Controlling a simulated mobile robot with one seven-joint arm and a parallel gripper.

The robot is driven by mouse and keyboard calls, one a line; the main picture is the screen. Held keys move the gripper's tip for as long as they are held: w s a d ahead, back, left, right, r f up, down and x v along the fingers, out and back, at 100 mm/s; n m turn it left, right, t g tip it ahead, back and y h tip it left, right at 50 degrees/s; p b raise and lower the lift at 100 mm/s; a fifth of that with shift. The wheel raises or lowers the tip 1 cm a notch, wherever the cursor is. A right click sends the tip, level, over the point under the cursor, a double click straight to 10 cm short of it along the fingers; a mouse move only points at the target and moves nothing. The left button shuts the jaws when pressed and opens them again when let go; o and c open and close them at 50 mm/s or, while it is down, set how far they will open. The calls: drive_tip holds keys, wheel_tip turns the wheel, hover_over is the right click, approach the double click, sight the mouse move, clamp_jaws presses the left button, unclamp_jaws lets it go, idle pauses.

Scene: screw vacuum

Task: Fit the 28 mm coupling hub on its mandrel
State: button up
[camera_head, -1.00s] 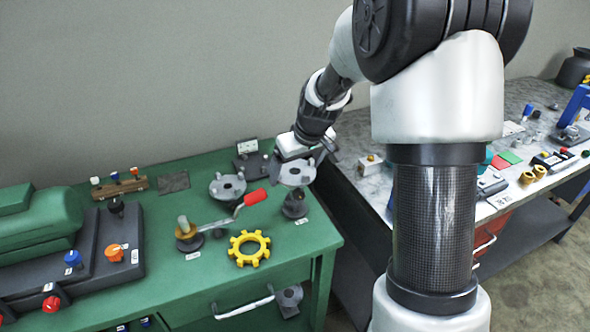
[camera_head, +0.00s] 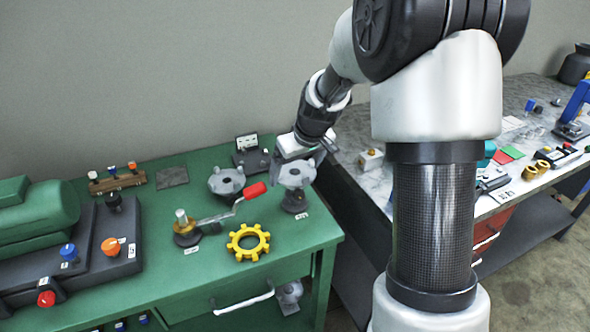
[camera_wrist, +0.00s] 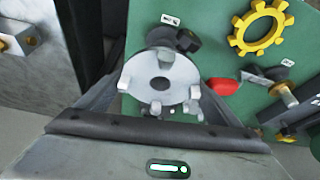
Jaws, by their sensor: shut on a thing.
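My gripper (camera_head: 305,158) is shut on a grey, lobed coupling hub (camera_head: 297,174). In the wrist view the hub (camera_wrist: 160,78) is a flat disc with a central hole and several lugs, between my fingers. A dark round base (camera_head: 295,202) stands below the hub on the green bench, and part of it (camera_wrist: 183,40) shows past the hub's edge in the wrist view. I cannot tell whether a mandrel passes into the hub. A second grey hub-like part (camera_head: 227,182) is to the left. A metal post (camera_head: 183,222) on a dark base stands further left. The labels are too small to read.
A red-handled lever (camera_head: 254,191) lies between the post and the held hub. A yellow gear (camera_head: 248,242) lies near the green bench's (camera_head: 220,268) front edge. A cluttered grey table (camera_head: 350,140) stands right.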

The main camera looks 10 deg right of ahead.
sight(295, 180)
drive_tip(key=shift+f+b, duration=1.3)
drive_tip(key=shift+f, duration=0.35)
drive_tip(key=o, duration=1.4)
drive_tip(key=shift+r, duration=0.1)
drive_tip(key=shift+o, duration=0.2)
drive_tip(key=p+v, duration=0.3)
drive_tip(key=v, duration=1.4)
drive_tip(key=shift+s+r, duration=0.15)
drive_tip(key=shift+r, duration=0.05)
drive_tip(key=s+a+r+m+t+h, duration=0.1)
drive_tip(key=s+r+m, duration=0.1)
drive_tip(key=s, duration=1)
drive_tip(key=s+a+r+m+t, duration=0.1)
drive_tip(key=s+m, duration=0.1)
drive_tip(key=s, duration=1)
wheel_tip(295, 180, up, 17)
drive_tip(key=p, duration=1.6)
drive_tip(key=shift+w+f+g+p, duration=0.2)
drive_tip(key=shift+g+p, duration=0.1)
